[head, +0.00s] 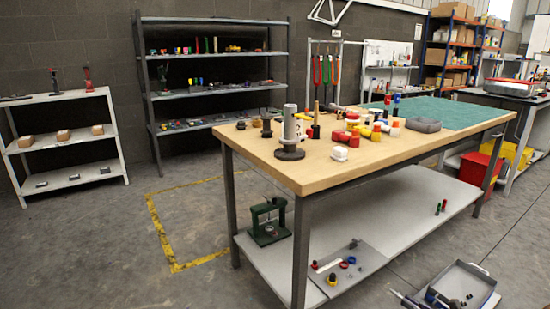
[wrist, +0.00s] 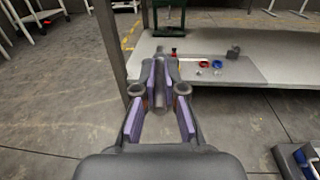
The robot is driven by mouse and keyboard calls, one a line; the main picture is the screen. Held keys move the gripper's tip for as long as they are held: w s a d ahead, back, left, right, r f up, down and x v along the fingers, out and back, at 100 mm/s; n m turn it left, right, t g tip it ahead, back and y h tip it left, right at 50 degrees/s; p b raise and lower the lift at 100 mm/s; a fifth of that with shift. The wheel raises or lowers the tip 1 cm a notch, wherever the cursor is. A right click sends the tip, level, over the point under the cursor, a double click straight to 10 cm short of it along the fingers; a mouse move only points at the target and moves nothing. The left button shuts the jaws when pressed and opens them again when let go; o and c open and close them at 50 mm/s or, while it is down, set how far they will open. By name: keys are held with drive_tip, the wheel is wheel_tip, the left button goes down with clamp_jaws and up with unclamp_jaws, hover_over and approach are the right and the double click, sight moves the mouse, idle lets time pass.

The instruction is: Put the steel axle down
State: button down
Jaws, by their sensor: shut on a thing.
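In the wrist view my gripper (wrist: 162,72) reaches forward with its purple-padded fingers close together. It is shut on a grey rod, the steel axle (wrist: 160,103), which lies lengthwise between the pads. The pads and fingertips hide part of the axle. The gripper is in front of the workbench's grey lower shelf (wrist: 262,108), near a table leg. I cannot tell from this view how high the axle is above the shelf or floor.
The lower shelf carries a grey board (head: 353,266) with small coloured parts and a dark green press (head: 268,222). The wooden benchtop (head: 270,160) is crowded at its near end. A grey tray (head: 462,284) stands at the lower right. The floor left of the bench is clear.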

drive_tip(key=w+a+r+n+g+y+p, duration=0.1)
drive_tip(key=a+r+p, duration=0.7)
drive_tip(key=r, duration=0.6)
drive_tip(key=w+a+r+n+g+y+p, duration=0.1)
drive_tip(key=a+r+p, duration=0.8)
drive_tip(key=r, duration=0.6)
drive_tip(key=w+a+r+n+g+y+p, duration=0.1)
drive_tip(key=a+r+g+y+p, duration=0.1)
drive_tip(key=a+r+p, duration=0.7)
drive_tip(key=shift+a+r+n, duration=0.35)
drive_tip(key=shift+r+n, duration=0.05)
drive_tip(key=shift+r, duration=2.55)
drive_tip(key=shift+d, duration=0.15)
